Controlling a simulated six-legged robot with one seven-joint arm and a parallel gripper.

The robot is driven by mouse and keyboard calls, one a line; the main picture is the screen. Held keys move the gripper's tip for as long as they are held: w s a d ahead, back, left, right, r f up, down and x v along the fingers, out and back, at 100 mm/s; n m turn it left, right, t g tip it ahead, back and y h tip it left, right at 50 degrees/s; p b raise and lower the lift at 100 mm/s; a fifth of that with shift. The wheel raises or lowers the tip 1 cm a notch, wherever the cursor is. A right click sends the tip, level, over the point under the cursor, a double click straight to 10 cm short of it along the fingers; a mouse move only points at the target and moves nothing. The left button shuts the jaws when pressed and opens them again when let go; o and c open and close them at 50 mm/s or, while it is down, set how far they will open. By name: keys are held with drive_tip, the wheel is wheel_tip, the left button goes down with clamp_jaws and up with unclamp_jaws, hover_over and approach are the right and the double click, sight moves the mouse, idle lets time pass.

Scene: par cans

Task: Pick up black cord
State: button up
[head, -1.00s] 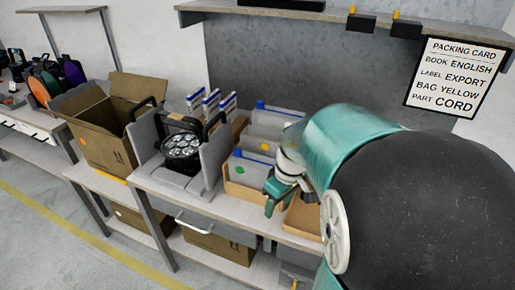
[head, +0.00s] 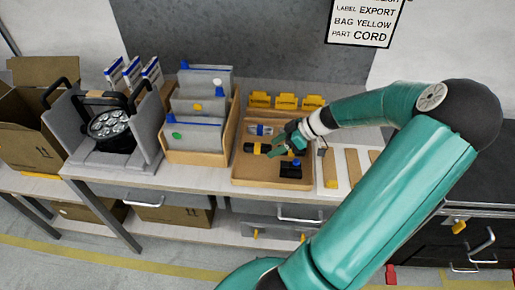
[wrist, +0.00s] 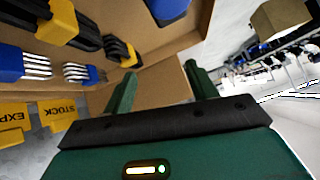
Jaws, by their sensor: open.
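A shallow cardboard tray (head: 240,181) holds several coiled cords. A black cord with yellow parts (head: 262,149) lies in its middle; it shows in the wrist view (wrist: 88,38) at the upper left. A black piece with a blue part (head: 290,169) lies nearer the tray's front right; its blue part is cut off at the top of the wrist view (wrist: 168,8). A grey cord with blue ends (head: 260,130) lies at the back, also in the wrist view (wrist: 75,72). My gripper (head: 282,146) is open and empty above the tray, just right of the yellow-and-black cord.
Yellow label blocks (head: 286,101) stand behind the tray. A divider box of grey folders (head: 197,124) is on its left, with a par can (head: 110,125) in a grey cradle beyond. Flat cardboard strips (head: 353,165) lie on its right. A packing card (head: 363,22) hangs above.

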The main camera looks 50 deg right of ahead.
drive_tip(key=s+d+r+t, duration=0.1)
drive_tip(key=s+d+t, duration=0.2)
drive_tip(key=d, duration=0.4)
approach(258, 144)
drive_tip(key=shift+w+a+f+h, duration=0.4)
drive_tip(key=shift+w+a+f, duration=0.4)
drive_tip(key=shift+w+a, duration=0.3)
drive_tip(key=x, duration=0.4)
drive_tip(key=shift+w+f, duration=0.3)
drive_tip(key=shift+s+a+r, duration=0.1)
drive_tip(key=shift+s+r, duration=0.1)
drive_tip(key=shift+w+f, duration=0.1)
drive_tip(key=shift+w, duration=0.05)
drive_tip(key=c, duration=1.3)
drive_tip(key=shift+o, duration=0.2)
